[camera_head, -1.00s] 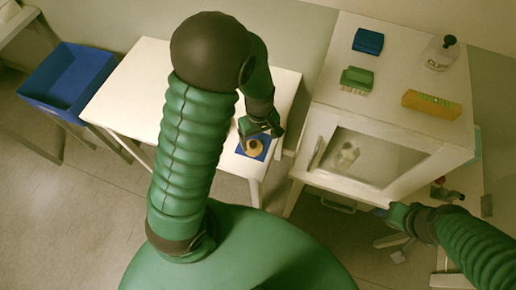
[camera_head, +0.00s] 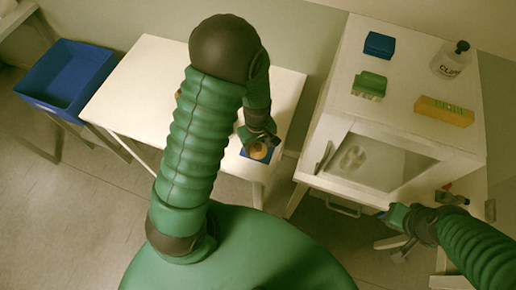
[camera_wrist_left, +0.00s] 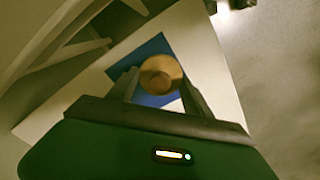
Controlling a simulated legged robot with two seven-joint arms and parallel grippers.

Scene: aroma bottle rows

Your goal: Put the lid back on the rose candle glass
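A round tan, wood-like disc, probably the lid (camera_head: 259,151), is over a blue square mat (camera_head: 245,153) near the front right edge of the white table. In the left wrist view the disc (camera_wrist_left: 161,74) lies between the two fingers of my left gripper (camera_wrist_left: 160,82), with the blue mat (camera_wrist_left: 152,47) below it. The fingers are on either side of the disc; whether they press on it is unclear. A small brownish thing (camera_head: 178,93) peeks out left of my left arm; the rose candle glass cannot be identified. My right gripper (camera_head: 389,214) is by the cabinet's front, its fingers unclear.
A white cabinet (camera_head: 400,70) with a glass door stands right of the table (camera_head: 135,85). On it are a blue block (camera_head: 379,45), a green brush (camera_head: 369,86), a bottle (camera_head: 450,62) and a yellow block (camera_head: 444,111). A blue bin (camera_head: 62,75) stands left.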

